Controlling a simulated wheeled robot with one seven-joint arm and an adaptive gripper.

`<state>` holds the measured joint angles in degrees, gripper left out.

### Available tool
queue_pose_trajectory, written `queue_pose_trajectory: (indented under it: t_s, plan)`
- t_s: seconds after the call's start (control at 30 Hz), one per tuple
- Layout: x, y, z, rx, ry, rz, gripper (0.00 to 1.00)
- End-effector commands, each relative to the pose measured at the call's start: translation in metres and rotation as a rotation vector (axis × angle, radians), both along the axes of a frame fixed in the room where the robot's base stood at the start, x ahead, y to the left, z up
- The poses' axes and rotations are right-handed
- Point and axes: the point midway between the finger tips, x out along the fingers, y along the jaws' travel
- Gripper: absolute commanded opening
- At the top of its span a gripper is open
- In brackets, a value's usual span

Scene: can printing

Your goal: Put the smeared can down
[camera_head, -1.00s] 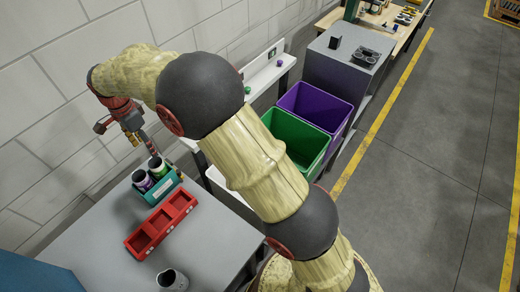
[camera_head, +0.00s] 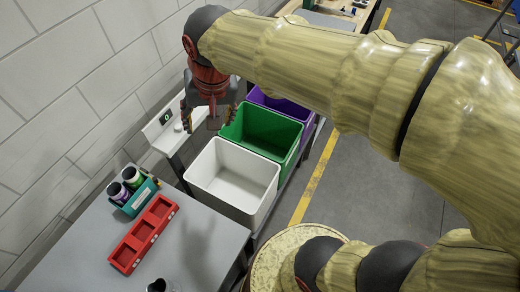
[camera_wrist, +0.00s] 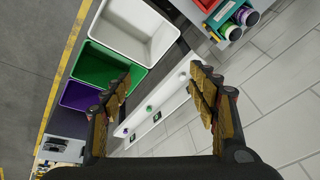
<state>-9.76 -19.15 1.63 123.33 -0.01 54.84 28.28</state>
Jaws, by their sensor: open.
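My gripper (camera_head: 210,118) is open and empty, pointing down over the white ledge and the near edge of the green bin. Its two open fingers also show in the wrist view (camera_wrist: 160,88) with nothing between them. A can with a purple label (camera_head: 118,193) and a can with a green label (camera_head: 132,178) stand in the teal holder (camera_head: 141,198) on the grey table. Both cans also show at the top of the wrist view. A grey can (camera_head: 160,286) is cut off at the bottom edge of the head view. No smear can be made out on any can.
A red tray (camera_head: 144,236) with empty compartments lies beside the holder. White (camera_head: 230,178), green (camera_head: 262,130) and purple (camera_head: 303,113) bins stand in a row past the table. The white ledge (camera_wrist: 165,98) carries white, green and purple knobs. The table's right part is clear.

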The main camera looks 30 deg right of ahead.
Motion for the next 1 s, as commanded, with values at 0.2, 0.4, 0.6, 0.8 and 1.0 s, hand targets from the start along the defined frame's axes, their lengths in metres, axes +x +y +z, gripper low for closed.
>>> queue_pose_trajectory:
  t_s: [0.2, 0.4, 0.6, 0.8, 1.0]
  plan:
    - [-0.067, -0.041, -0.004, -0.079, -0.093, 0.138, 0.59]
    - [-0.110, -0.061, -0.017, -0.152, -0.148, 0.239, 0.59]
    - [-0.125, -0.067, -0.025, -0.183, -0.166, 0.281, 0.59]
    - [-0.125, -0.067, -0.025, -0.186, -0.166, 0.284, 0.59]
    - [-0.125, -0.067, -0.029, -0.184, -0.166, 0.283, 0.59]
